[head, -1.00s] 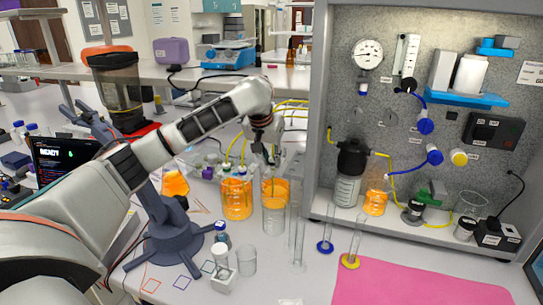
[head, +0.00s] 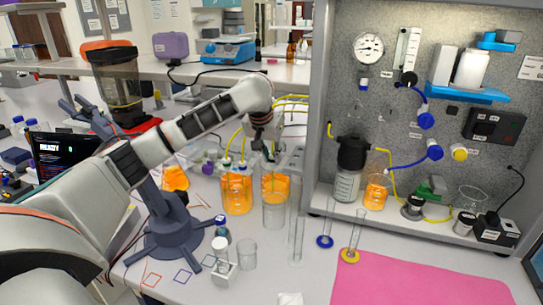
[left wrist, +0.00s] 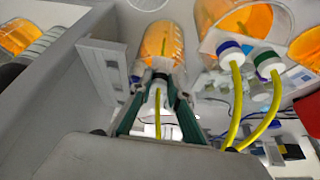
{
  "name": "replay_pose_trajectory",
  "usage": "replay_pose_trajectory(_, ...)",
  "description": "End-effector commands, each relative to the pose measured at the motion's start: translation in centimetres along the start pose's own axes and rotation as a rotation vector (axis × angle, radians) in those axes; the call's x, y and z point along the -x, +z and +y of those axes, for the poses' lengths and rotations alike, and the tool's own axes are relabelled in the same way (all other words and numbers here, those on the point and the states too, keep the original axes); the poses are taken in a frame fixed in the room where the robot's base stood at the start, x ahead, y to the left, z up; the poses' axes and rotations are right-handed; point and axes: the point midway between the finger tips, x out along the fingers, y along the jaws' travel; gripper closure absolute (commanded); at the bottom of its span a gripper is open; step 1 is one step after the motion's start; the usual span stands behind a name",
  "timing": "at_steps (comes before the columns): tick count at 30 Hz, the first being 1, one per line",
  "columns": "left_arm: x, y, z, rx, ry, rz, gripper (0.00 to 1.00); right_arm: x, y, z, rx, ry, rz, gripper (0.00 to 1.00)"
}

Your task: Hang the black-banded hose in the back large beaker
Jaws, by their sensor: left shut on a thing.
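My left gripper (head: 268,148) is over the right one of two large beakers in the head view. In the left wrist view its fingers (left wrist: 158,88) are shut on a yellow hose (left wrist: 158,106) with a pale end piece and a dark band. An orange-filled beaker (left wrist: 163,40) lies just beyond the hose end; I cannot tell whether the tip is inside it. In the head view this beaker (head: 275,212) shows orange above and clear below. The left beaker (head: 237,195) holds orange liquid; blue-banded (left wrist: 229,50) and green-banded (left wrist: 268,63) hoses are at it.
A clear small beaker (head: 247,254) and a capped vial in a holder (head: 222,270) stand in front. Tall cylinders with blue (head: 325,242) and yellow (head: 349,256) bases stand to the right. The rig cabinet (head: 318,160) bounds the right side. A pink mat (head: 420,278) is bare.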

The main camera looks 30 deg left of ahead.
Motion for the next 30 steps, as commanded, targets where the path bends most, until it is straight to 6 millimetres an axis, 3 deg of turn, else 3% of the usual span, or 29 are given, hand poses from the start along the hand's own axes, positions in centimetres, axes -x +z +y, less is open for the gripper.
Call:
replay_pose_trajectory(7, -0.2, 0.1, 0.0, 0.000, 0.000, 0.000, 1.00, 0.0, -0.1, -0.2, -0.006, 0.000, 0.001, 0.60)
replay_pose_trajectory(8, -0.2, 0.1, 0.0, 0.000, 0.000, 0.000, 0.75, 0.0, -0.1, -0.2, -0.006, 0.000, 0.001, 0.60)
replay_pose_trajectory(9, -0.2, 0.1, 0.0, 0.000, 0.000, -0.001, 0.65, 0.0, -0.1, -0.2, -0.006, 0.000, 0.001, 0.60)
replay_pose_trajectory(10, -0.2, 0.1, 0.0, 0.000, 0.000, 0.000, 0.64, 0.0, -0.1, -0.2, -0.006, 0.000, 0.001, 0.60)
replay_pose_trajectory(22, 0.3, 0.0, 0.0, -0.001, -0.001, 0.001, 0.64, 0.0, 0.2, 0.1, 0.004, -0.001, -0.003, 0.60)
replay_pose_trajectory(26, 1.9, -0.1, -0.1, 0.000, -0.001, 0.004, 0.64, 0.0, 0.1, 0.1, 0.003, -0.001, -0.002, 0.60)
replay_pose_trajectory(30, 4.8, -0.1, 0.0, -0.001, 0.000, 0.005, 0.64, 0.0, 0.0, 0.0, 0.002, 0.000, -0.001, 0.60)
